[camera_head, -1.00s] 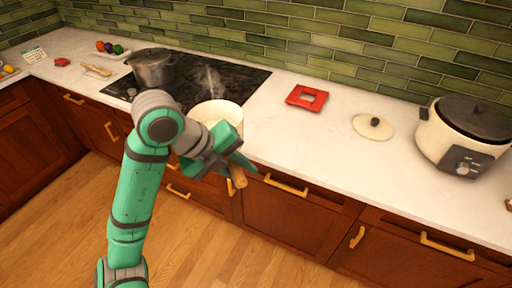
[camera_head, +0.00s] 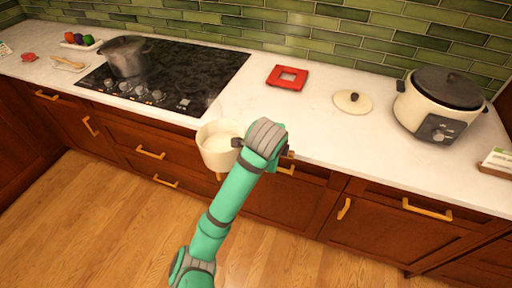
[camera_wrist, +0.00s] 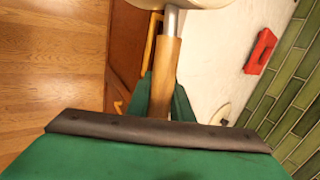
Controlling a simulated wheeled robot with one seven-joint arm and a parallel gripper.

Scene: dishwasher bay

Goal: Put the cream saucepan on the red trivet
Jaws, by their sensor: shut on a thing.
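The cream saucepan (camera_head: 219,150) is held out in front of the counter's front edge, left of my arm's end in the head view. Its wooden handle (camera_wrist: 165,72) runs between the fingers of my gripper (camera_wrist: 165,98) in the wrist view, which is shut on it. In the head view the fingers are mostly hidden behind my wrist. Only the pan's pale rim (camera_wrist: 205,3) shows at the top of the wrist view. The red trivet (camera_head: 273,83), a square frame with an open middle, lies on the counter beyond the pan, to its upper right. It also shows in the wrist view (camera_wrist: 261,50).
A black cooktop (camera_head: 190,75) with a grey pot (camera_head: 127,58) is to the left. A cream lid (camera_head: 352,105) and a slow cooker (camera_head: 438,108) stand right of the trivet. The counter around the trivet is clear. A green tiled wall (camera_head: 330,30) runs behind.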

